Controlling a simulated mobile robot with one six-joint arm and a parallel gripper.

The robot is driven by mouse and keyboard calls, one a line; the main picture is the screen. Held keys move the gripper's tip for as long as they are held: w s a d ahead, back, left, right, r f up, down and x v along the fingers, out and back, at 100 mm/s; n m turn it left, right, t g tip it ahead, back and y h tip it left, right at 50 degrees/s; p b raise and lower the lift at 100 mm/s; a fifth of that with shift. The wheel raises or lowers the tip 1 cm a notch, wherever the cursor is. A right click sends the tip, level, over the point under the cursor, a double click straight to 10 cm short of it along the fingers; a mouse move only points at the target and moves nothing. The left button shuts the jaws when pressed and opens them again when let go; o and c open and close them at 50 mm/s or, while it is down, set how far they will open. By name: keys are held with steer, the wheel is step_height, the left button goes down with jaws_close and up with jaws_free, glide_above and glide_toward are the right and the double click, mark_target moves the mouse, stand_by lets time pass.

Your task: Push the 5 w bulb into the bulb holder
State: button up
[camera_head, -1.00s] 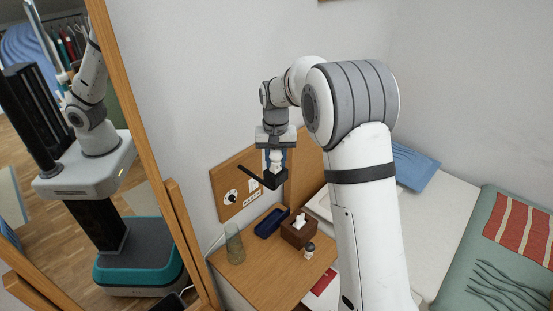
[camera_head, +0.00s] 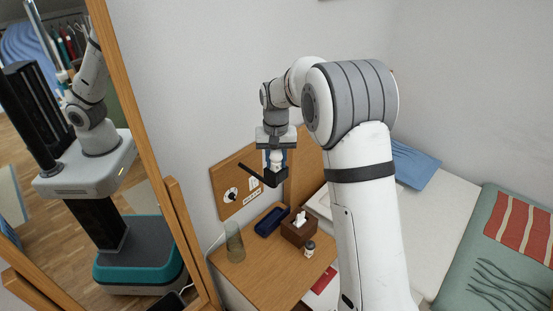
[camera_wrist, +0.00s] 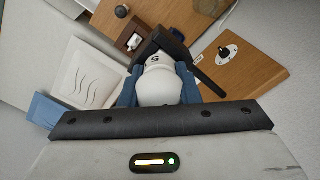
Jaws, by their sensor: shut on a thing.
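My gripper (camera_wrist: 158,95) points down with its blue fingers shut on the white bulb (camera_wrist: 160,85). A "5" marking shows near the bulb's narrow end. The black bulb holder (camera_wrist: 168,43) sits right at the bulb's far end in the wrist view, on a black arm (camera_wrist: 211,85). In the head view, my gripper (camera_head: 275,158) is directly above the holder (camera_head: 273,179), and the bulb (camera_head: 276,159) shows between the fingers. The bulb's base is hidden, so I cannot tell how deep it sits in the holder.
Below is a wooden bedside table (camera_head: 262,275) with a glass (camera_head: 234,243), a blue tray (camera_head: 271,221), a tissue box (camera_head: 298,233) and a small jar (camera_head: 309,249). A wooden wall panel (camera_head: 232,178) is behind. A mirror stands at left and a bed at right.

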steer(key=shift+s+f, duration=0.25)
steer(key=shift+f, duration=0.3)
steer(key=o, duration=0.8)
steer(key=shift+d+f, duration=0.1)
steer(key=shift+o, duration=1.2)
steer(key=shift+r, duration=0.2)
step_height(320, 180, up, 9)
steer(key=p, duration=0.5)
steer(key=shift+w+f, duration=0.1)
